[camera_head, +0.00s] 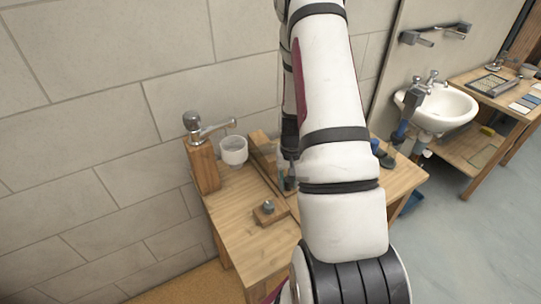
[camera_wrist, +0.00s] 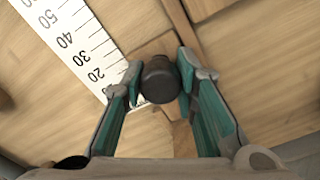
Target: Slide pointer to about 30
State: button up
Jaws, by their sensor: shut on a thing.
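In the wrist view, my gripper (camera_wrist: 159,75) has its two teal-lined fingers on either side of a dark round knob (camera_wrist: 159,80). The knob sits on a wooden slider piece, which I take to be the pointer (camera_wrist: 150,48). A white scale (camera_wrist: 76,45) with black marks lies to its left, with 20, 30, 40 and 50 readable. The slider is beside the low end, near 20 or below; its exact reading is hidden by the left finger. In the head view, my arm covers most of the gripper and the pointer.
In the head view, a wooden workbench (camera_head: 250,256) holds a tap on a wooden post (camera_head: 204,165), a white cup (camera_head: 233,150) and a small block with a grey knob (camera_head: 268,209). A white sink (camera_head: 440,106) and another wooden table (camera_head: 470,153) stand to the right.

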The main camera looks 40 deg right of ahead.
jog(key=shift+s+a+p, duration=0.2)
jog(key=shift+s+p, duration=0.2)
jog(key=shift+s, duration=0.4)
jog(key=shift+s+a+p, duration=0.25)
jog(key=shift+s+p, duration=0.1)
jog(key=shift+s, duration=0.45)
jog(key=shift+s+a+p, duration=0.2)
jog(key=shift+s+p, duration=0.2)
jog(key=shift+s, duration=0.4)
jog(key=o, duration=2.1)
jog(key=shift+w, duration=0.1)
jog(key=shift+r+p, duration=1.7)
jog(key=shift+r, duration=1.8)
